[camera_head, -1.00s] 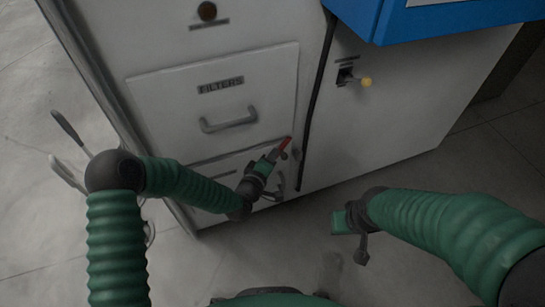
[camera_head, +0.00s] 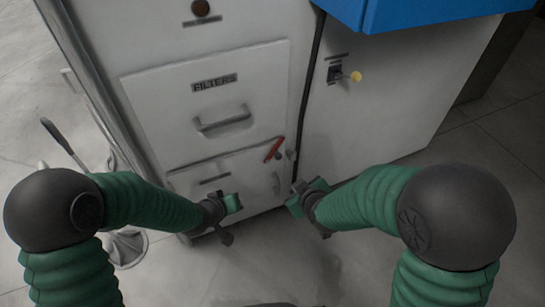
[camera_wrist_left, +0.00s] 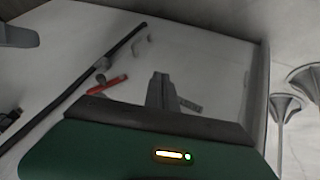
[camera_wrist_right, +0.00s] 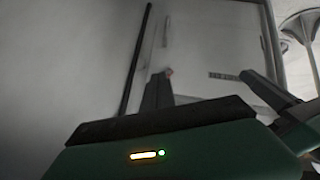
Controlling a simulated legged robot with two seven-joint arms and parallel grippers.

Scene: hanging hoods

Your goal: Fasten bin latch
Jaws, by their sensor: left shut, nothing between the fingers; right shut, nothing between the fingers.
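The bin latch, a red lever (camera_head: 274,149), sits at the upper right of the lower bin front (camera_head: 236,166) of the white cabinet, tilted up to the right. It also shows in the left wrist view (camera_wrist_left: 107,85). A small grey knob (camera_head: 291,155) is beside it. My left gripper (camera_head: 234,203) is shut and empty, below and left of the lever, apart from it. My right gripper (camera_head: 297,192) is shut and empty, below and right of the lever, near the cabinet's dark vertical gap. The right wrist view shows its fingers (camera_wrist_right: 158,92) before the cabinet front.
A filters drawer (camera_head: 212,108) with a handle is above the bin. A stand with a round base (camera_head: 127,246) is on the floor at left. The floor in front is clear.

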